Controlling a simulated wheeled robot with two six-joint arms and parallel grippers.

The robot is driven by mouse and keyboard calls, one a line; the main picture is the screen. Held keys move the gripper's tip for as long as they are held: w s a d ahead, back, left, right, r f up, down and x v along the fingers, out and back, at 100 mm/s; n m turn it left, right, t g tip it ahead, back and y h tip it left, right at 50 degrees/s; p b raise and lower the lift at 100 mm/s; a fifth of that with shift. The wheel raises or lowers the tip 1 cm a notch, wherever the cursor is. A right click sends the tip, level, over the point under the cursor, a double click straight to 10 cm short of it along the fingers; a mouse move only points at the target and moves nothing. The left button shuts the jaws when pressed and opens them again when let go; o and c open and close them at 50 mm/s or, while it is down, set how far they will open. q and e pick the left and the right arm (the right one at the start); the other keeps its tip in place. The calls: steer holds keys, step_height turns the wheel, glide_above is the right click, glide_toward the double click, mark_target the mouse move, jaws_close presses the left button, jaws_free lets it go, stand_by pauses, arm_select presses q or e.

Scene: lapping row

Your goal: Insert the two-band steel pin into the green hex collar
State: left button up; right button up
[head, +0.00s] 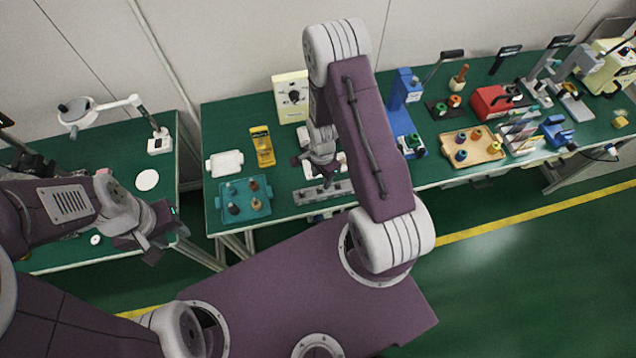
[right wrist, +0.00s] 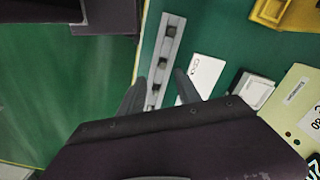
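My right gripper (head: 320,172) is over the middle table, above a grey block (head: 322,193). In the right wrist view its two fingers (right wrist: 159,84) are apart with nothing visible between them; the grey block (right wrist: 171,35), a long bar with several dark pockets, lies beyond and below them. My left gripper (head: 158,240) hangs near the left table's front edge, too small to read its fingers. The two-band steel pin cannot be made out. A green piece (head: 413,142) on the blue press may be the green hex collar, but its shape is unclear.
A teal tray (head: 225,213) holds several small coloured pieces. A wooden tray (head: 487,155) holds several more. A white dish (head: 225,163), yellow bin (head: 262,146), cream panel box (head: 291,95) and blue press (head: 401,118) stand nearby.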

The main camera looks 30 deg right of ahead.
mark_target(320, 188)
steer(key=shift+s+f, duration=0.4)
steer(key=shift+f, duration=0.4)
steer(key=shift+w+f, duration=0.75)
steer(key=shift+f, duration=0.15)
step_height(320, 188, down, 4)
steer(key=b, duration=0.2)
steer(key=shift+w+r+b, duration=0.15)
steer(key=shift+b, duration=0.25)
steer(key=shift+s+f, duration=0.2)
steer(key=shift+s, duration=0.1)
steer(key=shift+r, duration=0.1)
steer(key=shift+w, duration=0.2)
steer(key=c, duration=0.4)
jaws_close()
arm_select(q)
step_height(320, 188, down, 3)
steer(key=shift+w+r, duration=0.1)
steer(key=shift+w, duration=0.05)
arm_select(e)
steer(key=shift+s, duration=0.1)
